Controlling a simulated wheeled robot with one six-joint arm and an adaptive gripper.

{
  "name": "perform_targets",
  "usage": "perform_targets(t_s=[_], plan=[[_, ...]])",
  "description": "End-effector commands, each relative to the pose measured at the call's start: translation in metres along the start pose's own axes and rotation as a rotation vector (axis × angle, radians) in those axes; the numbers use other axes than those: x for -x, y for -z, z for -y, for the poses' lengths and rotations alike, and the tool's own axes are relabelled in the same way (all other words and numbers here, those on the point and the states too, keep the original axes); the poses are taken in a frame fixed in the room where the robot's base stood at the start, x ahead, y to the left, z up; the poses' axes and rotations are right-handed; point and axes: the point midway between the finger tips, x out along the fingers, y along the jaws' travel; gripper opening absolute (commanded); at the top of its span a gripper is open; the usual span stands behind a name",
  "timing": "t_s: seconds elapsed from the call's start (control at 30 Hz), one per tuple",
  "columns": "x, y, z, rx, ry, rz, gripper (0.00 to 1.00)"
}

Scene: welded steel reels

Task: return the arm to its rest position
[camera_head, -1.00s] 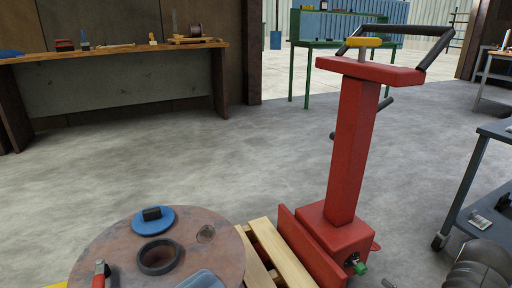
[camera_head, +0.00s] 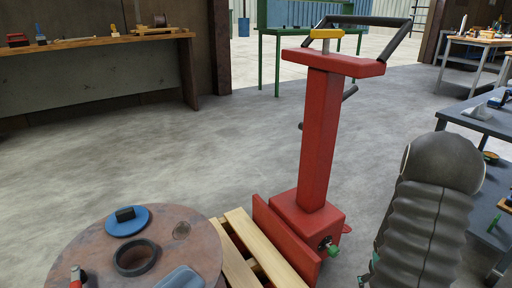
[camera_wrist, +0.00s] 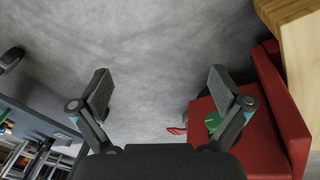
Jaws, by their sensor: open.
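My gripper (camera_wrist: 160,95) shows in the wrist view with its two fingers spread wide apart and nothing between them. Bare grey concrete floor lies beyond the fingertips. In the head view a grey ribbed part of my arm (camera_head: 428,210) stands at the right. My gripper does not show in the head view.
A red pallet jack (camera_head: 318,140) stands mid-view, by a wooden pallet (camera_head: 240,233). The rusty round reel (camera_head: 190,250) at lower left carries a blue disc (camera_head: 128,221) and a dark ring (camera_head: 135,256). Grey carts (camera_head: 480,118) stand right. The floor at left centre is clear.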

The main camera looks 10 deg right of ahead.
Motion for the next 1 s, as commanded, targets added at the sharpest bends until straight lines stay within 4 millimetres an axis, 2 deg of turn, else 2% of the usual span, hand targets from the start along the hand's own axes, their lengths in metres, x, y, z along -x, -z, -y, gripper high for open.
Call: perform_targets(t_s=[0.03, 0.4, 0.7, 1.0], plan=[[0.028, -0.001, 0.006, -0.007, -0.008, 0.016, 1.00], [0.179, -0.034, 0.071, -0.060, 0.014, 0.113, 1.00], [0.285, -0.071, 0.130, -0.042, 0.082, 0.087, 1.00], [0.373, -0.104, 0.178, 0.032, 0.162, -0.061, 1.00]])
